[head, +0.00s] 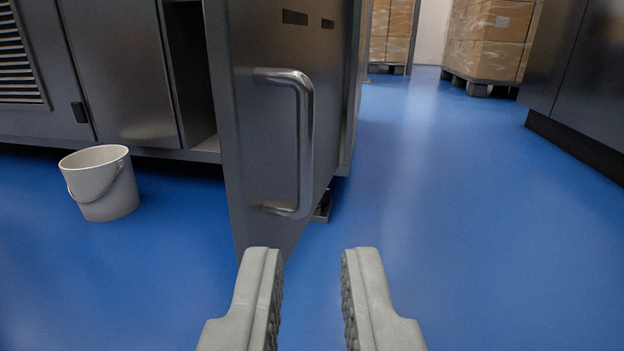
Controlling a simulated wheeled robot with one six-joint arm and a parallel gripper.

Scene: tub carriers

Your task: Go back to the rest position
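My gripper (312,262) shows at the bottom centre of the head view, with its two pale grey fingers apart and nothing between them. Blue floor shows through the gap. A metal door (262,150) stands swung open ahead of my gripper, a little left of centre. Its bar handle (306,145) is above the fingertips in the picture, and my gripper is clear of it.
A pale bucket (100,185) stands on the blue floor (440,230) at left, before metal cabinets (110,70). Another dark cabinet (590,80) lines the right side. Wrapped boxes on pallets (492,38) stand far back. The floor right of the door is clear.

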